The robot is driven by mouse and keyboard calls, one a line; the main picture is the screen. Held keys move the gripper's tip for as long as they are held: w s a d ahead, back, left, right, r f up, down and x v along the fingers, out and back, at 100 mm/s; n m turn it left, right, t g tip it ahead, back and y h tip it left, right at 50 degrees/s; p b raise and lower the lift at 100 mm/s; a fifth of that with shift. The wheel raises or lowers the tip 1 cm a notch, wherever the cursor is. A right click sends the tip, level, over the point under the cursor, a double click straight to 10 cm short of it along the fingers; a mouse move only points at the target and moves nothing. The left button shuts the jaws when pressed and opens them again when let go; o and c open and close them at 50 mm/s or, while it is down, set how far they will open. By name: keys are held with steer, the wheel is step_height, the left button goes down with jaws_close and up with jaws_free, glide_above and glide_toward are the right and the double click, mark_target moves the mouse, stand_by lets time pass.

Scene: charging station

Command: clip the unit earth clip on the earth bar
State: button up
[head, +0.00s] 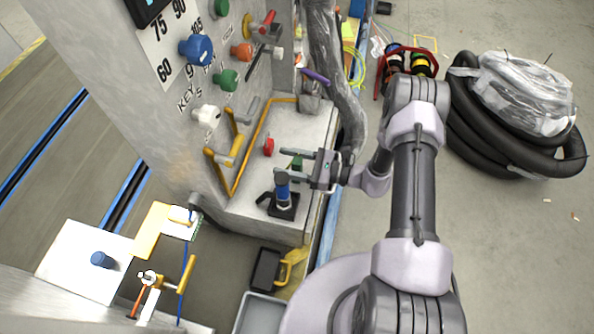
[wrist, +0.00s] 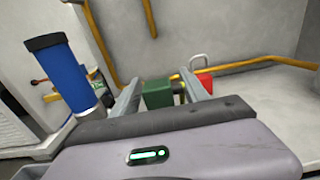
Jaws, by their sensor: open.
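My gripper (head: 282,165) is open above the grey ledge at the cabinet's foot, its two fingers pointing left. A green block (head: 297,163) shows by the fingers; in the wrist view the green block (wrist: 157,94) appears between them, with no grip visible. A red block (head: 268,147) lies farther left on the ledge; it also shows in the wrist view (wrist: 205,82). I cannot tell for sure which piece is the unit earth clip. A yellow-orange bar (head: 250,150) runs along the cabinet's foot; I cannot tell whether it is the earth bar.
A blue-handled tool (head: 283,188) stands upright in a black base close beside my gripper. Knobs, including a blue one (head: 197,50), stick out of the cabinet face. A grey wrapped hose (head: 338,75) hangs behind the gripper. A white plate (head: 75,262) is at lower left.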

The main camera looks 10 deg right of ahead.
jaws_close()
steer(key=shift+r, duration=0.1)
